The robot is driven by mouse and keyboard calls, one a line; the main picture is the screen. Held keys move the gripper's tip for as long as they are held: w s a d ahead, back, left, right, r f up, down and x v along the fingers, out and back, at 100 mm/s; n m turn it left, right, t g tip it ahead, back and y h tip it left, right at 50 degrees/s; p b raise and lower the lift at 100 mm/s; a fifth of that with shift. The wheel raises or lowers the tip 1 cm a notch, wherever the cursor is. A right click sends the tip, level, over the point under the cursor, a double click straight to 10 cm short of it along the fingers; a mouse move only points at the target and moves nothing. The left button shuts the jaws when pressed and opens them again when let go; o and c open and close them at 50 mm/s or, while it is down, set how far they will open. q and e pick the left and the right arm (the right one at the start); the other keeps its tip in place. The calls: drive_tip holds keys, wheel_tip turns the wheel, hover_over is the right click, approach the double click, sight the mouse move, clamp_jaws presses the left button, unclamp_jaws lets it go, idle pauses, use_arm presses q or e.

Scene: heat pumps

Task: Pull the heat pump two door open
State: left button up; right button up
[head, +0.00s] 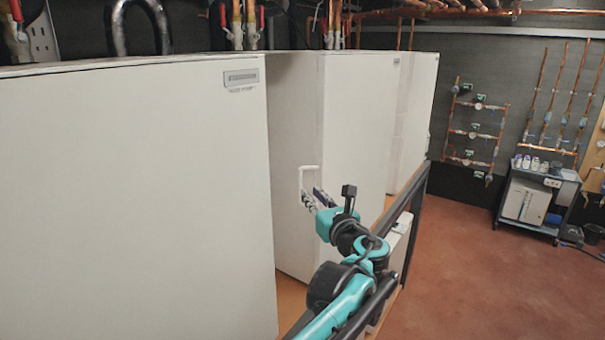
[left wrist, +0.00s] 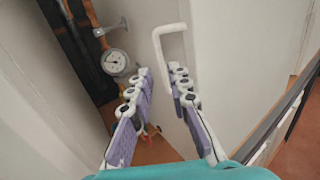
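The heat pump two door (head: 355,130) is a white upright panel, second in the row in the head view; it also shows in the left wrist view (left wrist: 235,70). A white bracket-shaped handle (head: 309,168) sits near its left edge, and it also shows in the left wrist view (left wrist: 172,29). My left gripper (head: 311,199) is open and empty, just below the handle in the head view. In the left wrist view the fingertips (left wrist: 160,70) are spread, with one leg of the handle appearing between them; contact cannot be told. My right gripper is not in view.
A nearer white cabinet (head: 130,200) fills the left. A dark rail (head: 405,195) runs beside my arm. A pressure gauge (left wrist: 115,62) and copper pipes show in the gap left of the door. A cart (head: 535,195) stands far right; the red floor before it is clear.

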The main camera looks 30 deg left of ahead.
sight(301, 183)
use_arm(q)
drive_tip(key=p+x, duration=0.1)
drive_tip(key=x, duration=0.6)
drive_tip(key=shift+w+a+f, duration=0.1)
drive_tip(key=shift+w+a, duration=0.05)
clamp_jaws()
